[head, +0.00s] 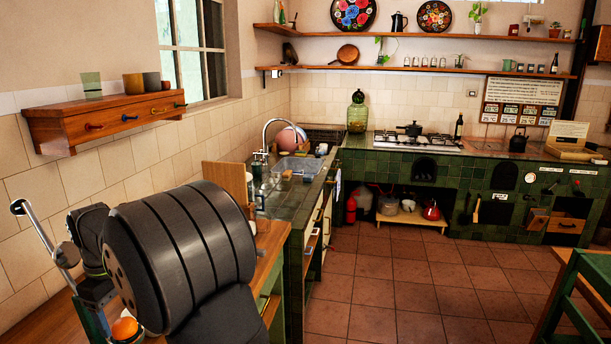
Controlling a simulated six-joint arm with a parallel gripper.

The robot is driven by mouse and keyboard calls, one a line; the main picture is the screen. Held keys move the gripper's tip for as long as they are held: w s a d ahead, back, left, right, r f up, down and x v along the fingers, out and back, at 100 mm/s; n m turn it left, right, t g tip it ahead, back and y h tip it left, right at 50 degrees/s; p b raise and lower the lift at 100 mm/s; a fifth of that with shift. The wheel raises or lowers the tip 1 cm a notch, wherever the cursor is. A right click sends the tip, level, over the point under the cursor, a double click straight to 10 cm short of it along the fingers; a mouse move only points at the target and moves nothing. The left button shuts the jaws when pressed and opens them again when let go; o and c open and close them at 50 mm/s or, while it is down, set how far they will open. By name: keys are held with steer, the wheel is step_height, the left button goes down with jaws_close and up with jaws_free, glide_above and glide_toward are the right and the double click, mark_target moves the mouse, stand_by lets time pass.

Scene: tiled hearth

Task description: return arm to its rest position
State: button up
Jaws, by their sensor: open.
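My arm shows large and close in the head view, at the lower left. Its thick black ribbed joint hides part of the wooden counter (273,240) behind it. A smaller dark part shows just left of the joint; I cannot tell which part it is. I cannot make out the fingers of my gripper. A press-like device with a metal lever (38,232) stands left of the arm, close to it in the picture. An orange (124,328) shows low beside the joint, partly hidden.
A wooden wall shelf with drawers (108,120) is above the arm. A tiled counter with a sink tub (298,168) runs behind. A green chair (585,290) stands at lower right. The tiled floor (390,290) is open in the middle.

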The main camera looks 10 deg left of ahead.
step_height(320, 180, up, 2)
steer(key=w+d+r, duration=0.6)
steer(key=d+r, duration=0.1)
steer(key=d, duration=0.3)
steer(key=s+d+f+n, duration=0.1)
steer(key=s+d+f, duration=0.4)
steer(key=s+f, duration=0.25)
steer(key=s+d+f, duration=0.4)
steer(key=s+f, duration=0.2)
steer(key=s, duration=0.2)
steer(key=shift+s+a+f, duration=1.15)
steer(key=shift+s+a, duration=0.15)
steer(key=shift+s+a+f, duration=1.15)
steer(key=shift+s+a, duration=0.1)
steer(key=shift+a, duration=0.05)
